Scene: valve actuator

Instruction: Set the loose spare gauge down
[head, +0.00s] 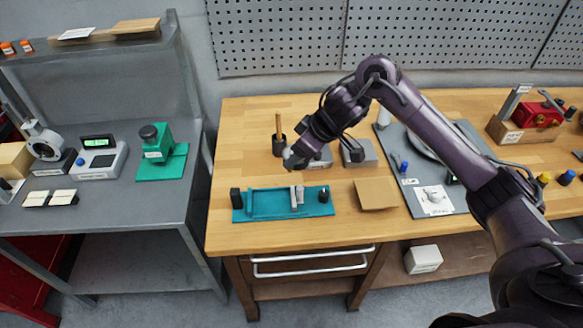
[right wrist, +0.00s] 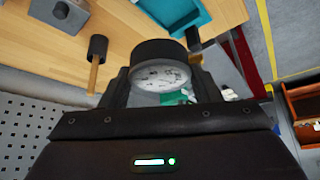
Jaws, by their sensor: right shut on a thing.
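The spare gauge (right wrist: 160,75), a round white dial with a thick black rim, is between the fingers of my right gripper (right wrist: 160,88) in the right wrist view. The gripper is shut on it, with the dial facing the camera. In the head view my right gripper (head: 293,158) is over the wooden bench (head: 240,120), behind the teal tray (head: 270,207); the gauge cannot be made out clearly there. The teal tray also shows in the right wrist view (right wrist: 180,10), beyond the gauge. My left gripper is not in view.
A black cup with a wooden handle (head: 279,147) stands just left of my right gripper. Grey blocks (head: 358,152) are to its right. A brown pad (head: 375,194) lies right of the teal tray.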

